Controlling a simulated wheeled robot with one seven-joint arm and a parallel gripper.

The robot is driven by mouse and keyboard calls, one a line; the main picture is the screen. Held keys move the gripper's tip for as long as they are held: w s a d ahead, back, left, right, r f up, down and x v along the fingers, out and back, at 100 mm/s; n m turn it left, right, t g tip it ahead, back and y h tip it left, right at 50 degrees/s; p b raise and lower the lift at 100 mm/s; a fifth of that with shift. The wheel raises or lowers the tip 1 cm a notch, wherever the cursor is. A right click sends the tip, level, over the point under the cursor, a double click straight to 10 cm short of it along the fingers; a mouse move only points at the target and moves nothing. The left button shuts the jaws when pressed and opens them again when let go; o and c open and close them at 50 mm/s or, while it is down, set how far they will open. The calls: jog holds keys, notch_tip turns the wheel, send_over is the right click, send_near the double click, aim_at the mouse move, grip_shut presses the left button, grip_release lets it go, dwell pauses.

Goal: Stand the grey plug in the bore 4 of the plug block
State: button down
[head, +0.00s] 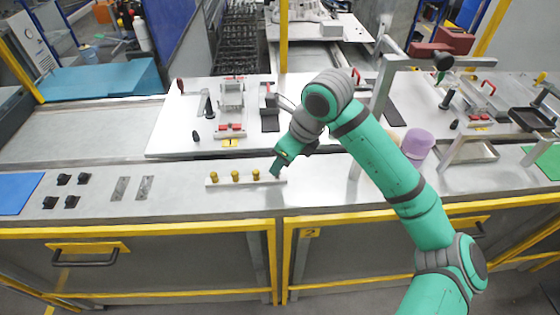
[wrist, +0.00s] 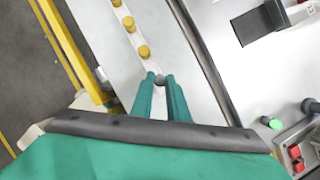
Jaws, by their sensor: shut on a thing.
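The plug block (head: 247,182) is a narrow white bar on the near metal bench. Three brass-yellow plugs (head: 235,176) stand upright in a row along it, and the block also shows in the wrist view (wrist: 135,34). My gripper (head: 276,172) is at the right end of the block, beyond the last yellow plug, pointing down. In the wrist view my gripper (wrist: 160,76) is shut on the grey plug (wrist: 160,80), of which only a small part shows between the fingertips. The fingers hide bore 4, and I cannot tell whether the plug is in it.
Black blocks (head: 64,180) and two grey plates (head: 121,188) lie on the bench to the left, with a blue mat (head: 18,192) beyond. A white board with fixtures lies behind. Bench around the block is clear.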

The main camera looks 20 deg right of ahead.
jog(key=shift+f, duration=0.9)
dwell(0.9)
jog(key=c, duration=1.6)
grip_release()
jog(key=shift+c, duration=0.2)
